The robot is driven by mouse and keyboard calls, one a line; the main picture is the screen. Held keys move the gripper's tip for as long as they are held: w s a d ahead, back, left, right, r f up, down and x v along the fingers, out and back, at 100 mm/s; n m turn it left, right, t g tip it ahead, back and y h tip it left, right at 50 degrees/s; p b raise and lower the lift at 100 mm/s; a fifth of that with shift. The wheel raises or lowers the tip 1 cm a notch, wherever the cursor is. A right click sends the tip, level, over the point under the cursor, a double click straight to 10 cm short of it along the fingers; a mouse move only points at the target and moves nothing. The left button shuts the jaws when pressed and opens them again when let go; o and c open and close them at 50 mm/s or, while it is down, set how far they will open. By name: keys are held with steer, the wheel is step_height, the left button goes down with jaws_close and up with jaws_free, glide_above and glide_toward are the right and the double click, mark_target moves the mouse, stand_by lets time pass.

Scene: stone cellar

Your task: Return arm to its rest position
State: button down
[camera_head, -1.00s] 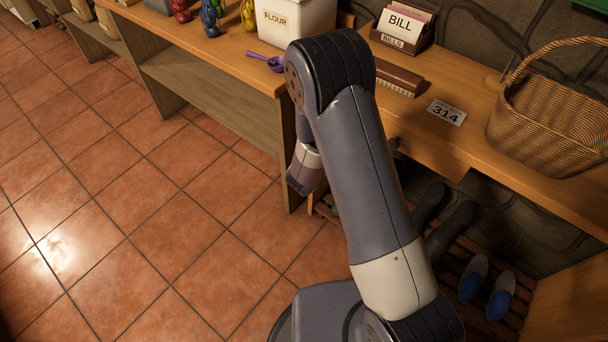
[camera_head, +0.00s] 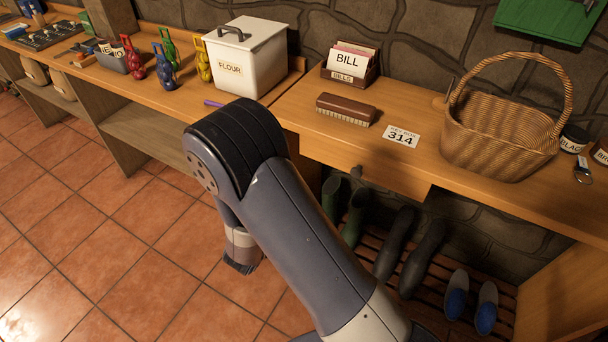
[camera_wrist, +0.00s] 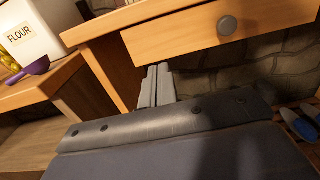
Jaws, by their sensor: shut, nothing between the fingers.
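My arm (camera_head: 290,230) is folded in front of the counter, its elbow high and its forearm hanging down over the floor side. My gripper shows in the wrist view (camera_wrist: 157,85), its two grey fingers side by side, shut and empty. It points toward the space under a wooden drawer (camera_wrist: 190,35) with a round knob. In the head view the fingers are hidden or too unclear to make out.
The counter holds a flour bin (camera_head: 245,60), a bill box (camera_head: 350,65), a brush (camera_head: 345,109), a 314 card (camera_head: 401,136) and a wicker basket (camera_head: 500,140). Boots (camera_head: 395,245) and blue-toed shoes (camera_head: 457,295) stand on a slatted rack below. The tiled floor (camera_head: 90,240) at left is clear.

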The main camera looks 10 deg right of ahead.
steer(key=shift+v, duration=1.5)
steer(key=shift+w, duration=0.1)
